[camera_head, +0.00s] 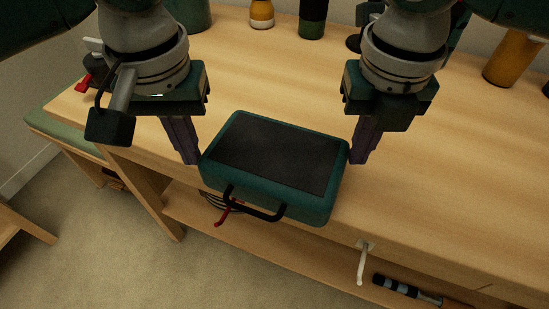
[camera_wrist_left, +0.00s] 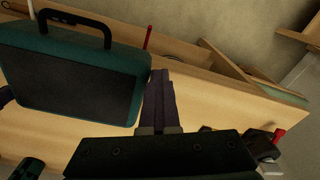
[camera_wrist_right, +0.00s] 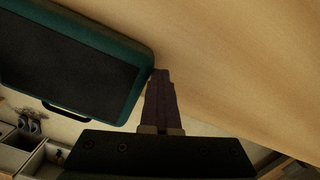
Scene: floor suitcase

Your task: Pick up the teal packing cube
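The teal packing cube (camera_head: 272,160) is a box with a dark grey top panel and a black handle on its front side. It lies between my two grippers at the table's front edge; I cannot tell whether it rests on the table or is raised. My left gripper (camera_head: 190,161) has its purple fingers together, tips at the cube's left end. My right gripper (camera_head: 358,161) has its fingers together, tips at the right end. The cube also shows in the left wrist view (camera_wrist_left: 75,75) and right wrist view (camera_wrist_right: 75,60). Contact at the tips is hard to confirm.
The wooden table (camera_head: 480,165) is clear to the right. Bottles, including an orange one (camera_head: 513,57), stand at the back. A white hook (camera_head: 363,262) and a dark-handled tool (camera_head: 405,290) are below the front edge. A green-padded bench (camera_head: 60,135) is at left.

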